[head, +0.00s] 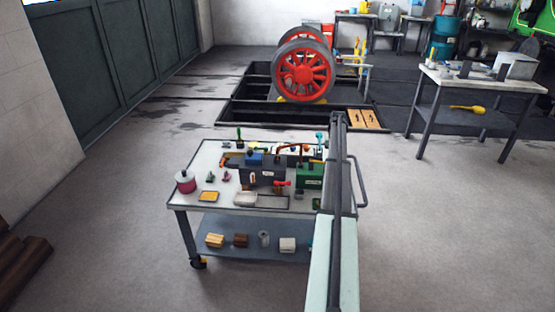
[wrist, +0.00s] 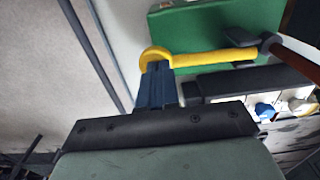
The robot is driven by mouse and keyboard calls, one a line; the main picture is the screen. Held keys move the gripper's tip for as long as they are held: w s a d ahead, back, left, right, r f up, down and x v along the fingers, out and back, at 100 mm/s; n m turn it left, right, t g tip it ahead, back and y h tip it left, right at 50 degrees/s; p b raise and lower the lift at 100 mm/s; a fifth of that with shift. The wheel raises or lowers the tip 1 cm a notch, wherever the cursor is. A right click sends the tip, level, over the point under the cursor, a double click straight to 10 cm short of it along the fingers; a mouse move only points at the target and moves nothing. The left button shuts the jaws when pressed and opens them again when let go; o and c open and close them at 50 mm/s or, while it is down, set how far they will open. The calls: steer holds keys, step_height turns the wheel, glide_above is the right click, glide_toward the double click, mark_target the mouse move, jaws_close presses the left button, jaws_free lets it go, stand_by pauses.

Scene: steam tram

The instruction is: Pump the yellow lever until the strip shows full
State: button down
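The yellow lever (wrist: 215,59) runs across the upper part of the wrist view, beside a green box (wrist: 215,25). Its rounded left end is at the tips of my gripper's dark blue fingers (wrist: 157,70). The fingers are close together and appear shut on that end. In the head view, the green box (head: 310,175) stands at the right of the trolley top, with a pale label on its front. My arm covers the area beside it there, and my fingers cannot be made out. I cannot make out a strip reading.
The trolley (head: 190,217) also holds a dark box with a white label (head: 265,177), a pink-red pot (head: 186,182), and small trays. Its lower shelf (head: 215,225) carries several blocks. A side table (head: 440,80) stands back right.

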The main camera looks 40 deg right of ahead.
steer(key=shift+f, duration=0.55)
steer(key=shift+r, duration=2.95)
steer(key=shift+f, duration=0.15)
steer(key=shift+r, duration=0.2)
stand_by(0.7)
step_height(320, 180, up, 6)
steer(key=shift+f, duration=0.1)
stand_by(0.6)
stand_by(0.5)
